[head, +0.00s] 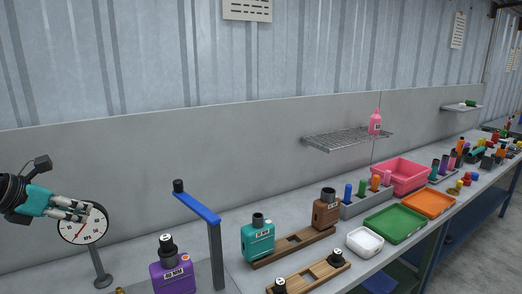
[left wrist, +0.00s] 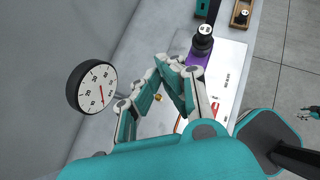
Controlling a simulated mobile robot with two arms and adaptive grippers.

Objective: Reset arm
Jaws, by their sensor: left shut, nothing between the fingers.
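My left gripper (head: 88,211) is raised at the far left of the head view, in front of the round white dial gauge (head: 82,226) and hiding part of its face. It is shut and empty. In the left wrist view my left gripper (left wrist: 157,78) has its fingers drawn together above the bench, with the gauge (left wrist: 94,86) to their left. A purple block with a black cap (head: 172,276) stands on the bench to the right of the gauge. What seems to be my right gripper (left wrist: 308,112) shows small at the right edge of the left wrist view.
A blue-topped post (head: 198,209) rises right of the purple block. Teal (head: 258,240) and brown (head: 326,212) blocks stand on a wooden fixture. White (head: 365,242), green (head: 394,223), orange (head: 429,203) and pink (head: 402,178) trays lie farther right. A wire shelf (head: 345,138) juts from the back wall.

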